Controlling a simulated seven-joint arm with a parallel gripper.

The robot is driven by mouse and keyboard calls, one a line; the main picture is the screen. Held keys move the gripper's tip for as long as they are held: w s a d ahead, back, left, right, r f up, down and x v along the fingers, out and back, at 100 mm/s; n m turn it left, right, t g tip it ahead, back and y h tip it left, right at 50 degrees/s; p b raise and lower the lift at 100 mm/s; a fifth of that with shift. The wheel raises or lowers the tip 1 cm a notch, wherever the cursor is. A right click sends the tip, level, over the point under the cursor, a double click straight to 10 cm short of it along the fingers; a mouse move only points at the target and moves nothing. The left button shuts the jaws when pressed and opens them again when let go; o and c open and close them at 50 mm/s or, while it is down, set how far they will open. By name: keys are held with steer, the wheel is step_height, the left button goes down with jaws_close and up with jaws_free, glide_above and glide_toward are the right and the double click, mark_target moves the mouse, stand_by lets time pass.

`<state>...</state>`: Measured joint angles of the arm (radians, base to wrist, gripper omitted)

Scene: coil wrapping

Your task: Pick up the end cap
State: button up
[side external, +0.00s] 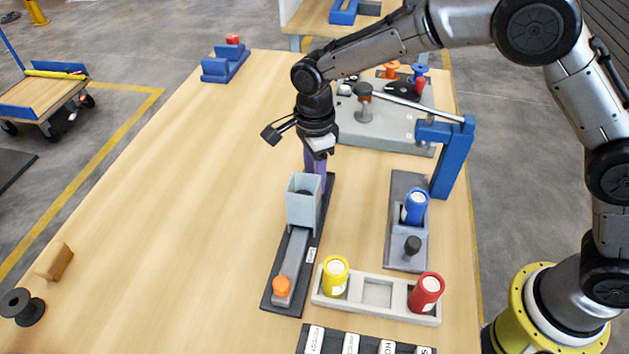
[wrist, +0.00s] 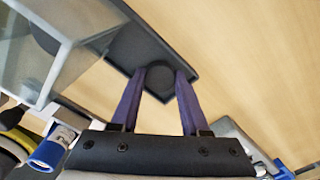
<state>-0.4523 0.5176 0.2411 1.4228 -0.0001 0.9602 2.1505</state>
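A dark round disc, which looks like the end cap (wrist: 158,78), lies on the black base plate of the dispenser in the wrist view, just outside the grey hopper. My gripper (wrist: 161,72) points down with its two purple fingers apart, one on each side of the disc. Whether the fingers touch the disc is not clear. In the side view my gripper (side external: 315,172) is low behind the grey hopper (side external: 304,205), which hides the fingertips and the disc.
The dispenser's slide with an orange knob (side external: 282,288) lies in front of the hopper. A blue-capped tube stand (side external: 414,210), a blue clamp post (side external: 453,160) and a tray with yellow and red tubes (side external: 376,293) are to the right. The table's left side is mostly clear.

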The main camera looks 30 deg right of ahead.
jaws_close()
steer(key=shift+r, duration=0.15)
steer(key=shift+r, duration=0.6)
steer(key=s+d+r, duration=0.6)
steer(key=s+r, duration=0.5)
steer(key=s, duration=0.1)
steer(key=shift+s+r, duration=0.25)
steer(key=shift+s, duration=0.05)
steer(key=shift+d, duration=0.1)
